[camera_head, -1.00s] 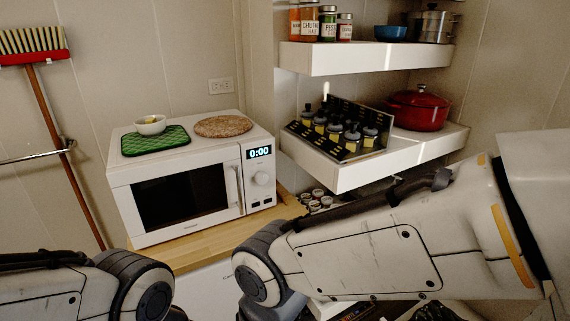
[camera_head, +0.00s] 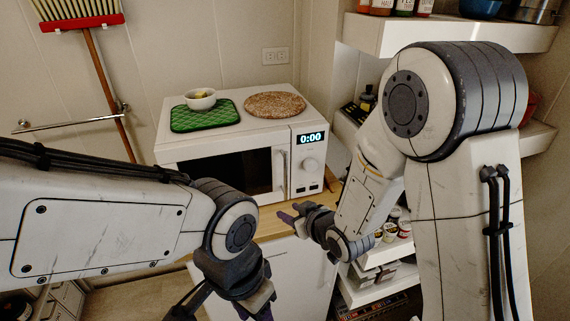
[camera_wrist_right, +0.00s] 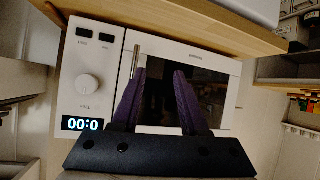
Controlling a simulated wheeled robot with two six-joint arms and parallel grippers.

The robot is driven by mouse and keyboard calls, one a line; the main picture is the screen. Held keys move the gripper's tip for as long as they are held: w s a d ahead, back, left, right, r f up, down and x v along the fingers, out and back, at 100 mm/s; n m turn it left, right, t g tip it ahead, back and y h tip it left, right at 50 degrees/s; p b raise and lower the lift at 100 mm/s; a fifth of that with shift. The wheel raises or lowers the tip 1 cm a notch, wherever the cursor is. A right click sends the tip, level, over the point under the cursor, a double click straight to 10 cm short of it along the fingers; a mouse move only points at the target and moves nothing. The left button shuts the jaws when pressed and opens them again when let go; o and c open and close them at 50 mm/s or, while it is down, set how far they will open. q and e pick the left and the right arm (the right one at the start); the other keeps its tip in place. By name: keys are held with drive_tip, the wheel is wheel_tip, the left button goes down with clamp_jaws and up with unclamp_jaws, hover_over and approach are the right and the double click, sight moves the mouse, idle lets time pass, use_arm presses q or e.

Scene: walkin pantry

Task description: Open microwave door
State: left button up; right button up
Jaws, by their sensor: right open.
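The white microwave (camera_head: 235,150) stands on a wooden counter with its door (camera_head: 230,172) shut. The door has a dark window and an upright handle (camera_head: 280,172) beside the control panel, whose display reads 0:00. In the right wrist view the microwave appears upside down, with the handle (camera_wrist_right: 135,62) just beside the left fingertip, not between the fingers. My right gripper (camera_head: 285,213) is open and empty, in front of the microwave and lower than the handle in the head view. My left gripper (camera_head: 255,303) is low in front of the counter, partly cut off by the frame.
A green mat (camera_head: 204,117) with a white bowl (camera_head: 201,102) and a round woven mat (camera_head: 274,105) lie on the microwave. Shelves (camera_head: 385,35) stand at the right, partly hidden by my right arm. A broom (camera_head: 108,95) leans at the left.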

wheel_tip(320, 180, up, 3)
drive_tip(key=w+d+t+y+p, duration=0.1)
drive_tip(key=w+d+t+y, duration=0.1)
drive_tip(key=w+d+t, duration=0.15)
drive_tip(key=m+t+p, duration=0.1)
drive_tip(key=t+p, duration=0.1)
drive_tip(key=p, duration=0.3)
hover_over(285, 193)
drive_tip(key=shift+w+r+y, duration=0.25)
drive_tip(key=shift+w+y, duration=0.05)
drive_tip(key=shift+y, duration=0.1)
drive_tip(key=shift+d, duration=0.1)
clamp_jaws()
idle(0.9)
